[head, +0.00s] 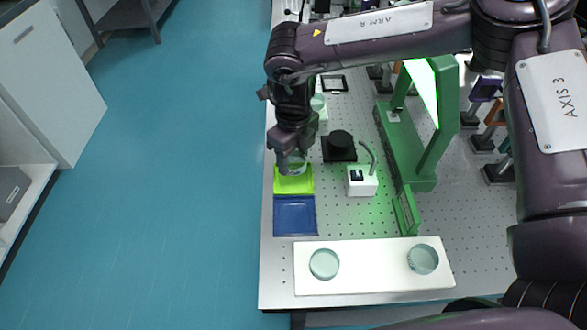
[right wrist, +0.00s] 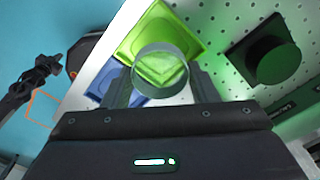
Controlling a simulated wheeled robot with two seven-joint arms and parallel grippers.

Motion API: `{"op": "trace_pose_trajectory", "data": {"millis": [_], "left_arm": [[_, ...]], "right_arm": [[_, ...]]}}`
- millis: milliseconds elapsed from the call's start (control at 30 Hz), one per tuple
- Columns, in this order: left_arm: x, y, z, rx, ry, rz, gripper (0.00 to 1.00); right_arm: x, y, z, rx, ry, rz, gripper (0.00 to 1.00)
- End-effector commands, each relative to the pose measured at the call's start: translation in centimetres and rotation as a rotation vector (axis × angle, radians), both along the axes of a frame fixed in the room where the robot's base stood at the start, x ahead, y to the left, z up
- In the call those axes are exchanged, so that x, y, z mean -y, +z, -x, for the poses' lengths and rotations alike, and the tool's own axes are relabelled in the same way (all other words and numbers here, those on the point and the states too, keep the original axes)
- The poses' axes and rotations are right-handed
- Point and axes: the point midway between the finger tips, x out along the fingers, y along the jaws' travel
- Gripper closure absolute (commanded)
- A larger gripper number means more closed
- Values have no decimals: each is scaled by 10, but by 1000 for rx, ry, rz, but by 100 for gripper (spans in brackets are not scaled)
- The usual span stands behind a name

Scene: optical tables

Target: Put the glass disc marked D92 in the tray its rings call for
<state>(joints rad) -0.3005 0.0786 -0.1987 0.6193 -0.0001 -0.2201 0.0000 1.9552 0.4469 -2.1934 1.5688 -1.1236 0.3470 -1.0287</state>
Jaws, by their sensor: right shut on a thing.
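My right gripper (head: 292,166) is shut on a clear glass disc (right wrist: 165,74), held upright between the fingertips. In the head view the disc (head: 296,168) is over the back part of the lime-green tray (head: 294,185). In the right wrist view it overlaps the lime tray (right wrist: 190,22), whose square recess shows through the glass. I cannot read a mark or rings on it. A blue tray (head: 295,216) adjoins the lime one on the near side. My left gripper is not in view.
Two glass discs (head: 323,264) (head: 422,259) lie on a white board (head: 372,280). A black round mount (head: 340,142), a white box with a bent stalk (head: 361,184) and a green frame (head: 438,140) stand right of the trays. Blue floor is clear at left.

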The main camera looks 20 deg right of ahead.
Motion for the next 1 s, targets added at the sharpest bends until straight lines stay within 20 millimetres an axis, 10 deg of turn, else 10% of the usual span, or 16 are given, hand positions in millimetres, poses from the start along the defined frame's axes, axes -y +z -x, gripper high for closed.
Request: {"op": "trace_pose_trajectory", "data": {"millis": [500,867,900,1000], "left_arm": [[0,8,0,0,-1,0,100],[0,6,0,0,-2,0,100],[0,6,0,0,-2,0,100],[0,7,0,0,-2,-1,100]], "right_arm": [[0,-55,0,1,-1,-1,74],[0,-60,-1,2,-1,-1,74],[0,-60,-1,2,-1,0,43],[0,-59,-1,1,-1,-1,38]]}}
